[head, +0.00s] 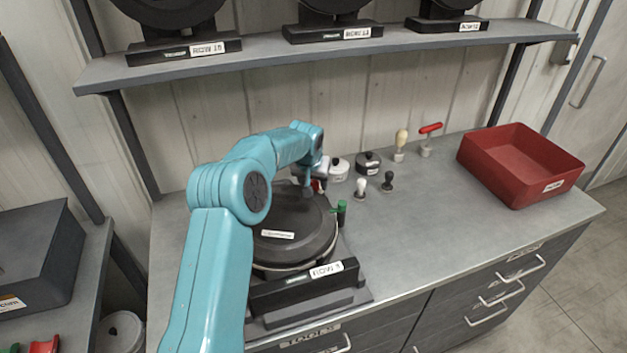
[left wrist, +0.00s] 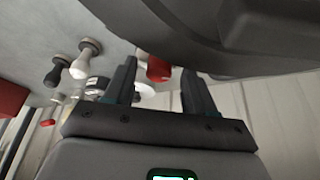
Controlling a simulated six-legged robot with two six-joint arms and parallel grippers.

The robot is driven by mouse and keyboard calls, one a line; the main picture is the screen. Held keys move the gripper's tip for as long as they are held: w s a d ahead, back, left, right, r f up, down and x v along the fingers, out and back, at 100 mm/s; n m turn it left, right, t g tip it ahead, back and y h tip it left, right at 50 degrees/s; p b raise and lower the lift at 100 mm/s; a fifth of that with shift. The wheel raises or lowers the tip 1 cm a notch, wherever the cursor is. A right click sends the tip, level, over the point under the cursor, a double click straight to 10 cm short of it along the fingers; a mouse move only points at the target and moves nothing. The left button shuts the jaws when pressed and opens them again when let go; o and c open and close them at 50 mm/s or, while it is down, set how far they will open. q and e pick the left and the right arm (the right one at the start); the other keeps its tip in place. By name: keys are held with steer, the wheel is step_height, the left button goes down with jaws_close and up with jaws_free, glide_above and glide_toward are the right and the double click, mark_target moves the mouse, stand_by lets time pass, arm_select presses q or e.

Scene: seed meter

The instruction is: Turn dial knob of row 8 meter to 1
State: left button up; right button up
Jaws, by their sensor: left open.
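The meter (head: 296,232) is a round, dark, lidded housing on the workbench, with a front label (head: 326,270) that seems to read ROW 8. My left gripper (head: 311,187) reaches over its far side, and my arm hides part of the lid. In the left wrist view the two fingers of my left gripper (left wrist: 159,67) are apart, with a small red part (left wrist: 158,69) between or just beyond them. I cannot tell whether they touch it or whether it is the dial knob. The dial's markings are not visible. A green-topped knob (head: 341,207) stands at the meter's right side. My right gripper is not in view.
Small black and white knobbed tools (head: 388,181) and round containers (head: 369,163) stand behind and right of the meter. A red bin (head: 520,165) sits at the bench's right. A shelf (head: 270,55) with more meters hangs above. The bench's front right is clear.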

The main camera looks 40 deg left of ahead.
arm_select(q)
steer(key=shift+d, duration=0.1)
jaws_close()
steer(key=shift+w+f+n+b, duration=0.1)
steer(key=shift+f+n+b, duration=0.05)
steer(key=shift+n+b, duration=0.35)
steer(key=shift+n+y, duration=0.3)
steer(key=shift+r, duration=0.2)
jaws_free()
steer(key=shift+r, duration=0.15)
